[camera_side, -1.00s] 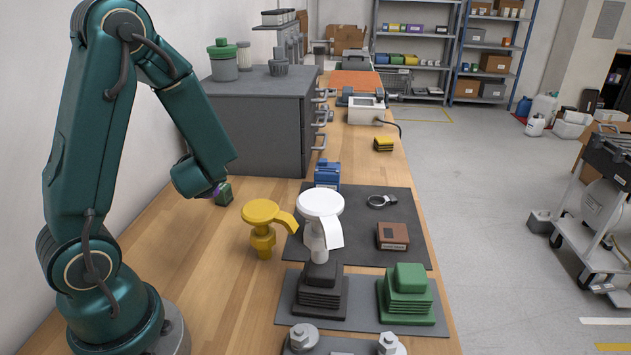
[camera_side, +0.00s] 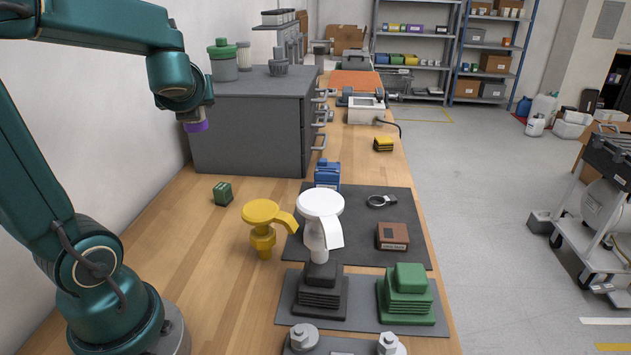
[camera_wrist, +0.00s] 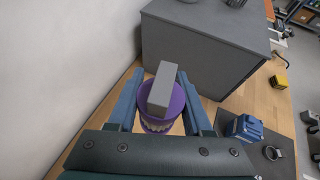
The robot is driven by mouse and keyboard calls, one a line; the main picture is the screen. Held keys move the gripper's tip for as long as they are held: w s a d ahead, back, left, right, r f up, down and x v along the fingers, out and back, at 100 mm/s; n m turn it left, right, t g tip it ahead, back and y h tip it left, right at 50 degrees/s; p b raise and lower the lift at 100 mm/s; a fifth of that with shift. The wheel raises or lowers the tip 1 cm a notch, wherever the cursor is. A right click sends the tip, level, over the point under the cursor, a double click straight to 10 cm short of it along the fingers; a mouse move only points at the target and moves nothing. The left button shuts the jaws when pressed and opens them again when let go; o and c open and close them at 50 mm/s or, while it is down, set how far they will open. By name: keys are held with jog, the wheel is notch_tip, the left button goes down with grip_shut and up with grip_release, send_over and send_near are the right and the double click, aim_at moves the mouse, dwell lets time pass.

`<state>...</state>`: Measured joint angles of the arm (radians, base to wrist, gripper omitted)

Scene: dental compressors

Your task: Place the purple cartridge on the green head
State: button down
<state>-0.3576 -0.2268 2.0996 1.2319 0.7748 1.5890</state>
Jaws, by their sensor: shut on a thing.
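My gripper (camera_wrist: 160,108) is shut on the purple cartridge (camera_wrist: 172,104). The cartridge is a round purple piece with a grey block across it in the wrist view, between my two blue-grey fingers. In the side view the purple cartridge (camera_side: 196,126) shows below my wrist, high above the table, in front of the grey cabinet. The green head (camera_side: 408,286) is a stepped green block at the front right, on a grey mat, far from my gripper. Its top is bare.
A black stepped block (camera_side: 320,290) stands left of the green head. The grey cabinet (camera_side: 250,130) stands at the back left.

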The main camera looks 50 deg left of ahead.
jog(key=w+d+r+m+t+h, duration=0.1)
jog(key=w+d+m+t+h, duration=0.3)
jog(key=w+d, duration=0.6)
jog(key=m+t+h, duration=0.4)
jog(key=m+h, duration=0.1)
jog(key=m, duration=0.2)
send_over(408, 288)
jog(key=w+a, duration=0.2)
jog(key=w, duration=0.3)
notch_tip(408, 288, down, 12)
jog(key=shift+s+d+f, duration=0.15)
jog(key=shift+f, duration=1.9)
jog(key=shift+f, duration=0.1)
jog(key=shift+c, duration=1.6)
grip_release()
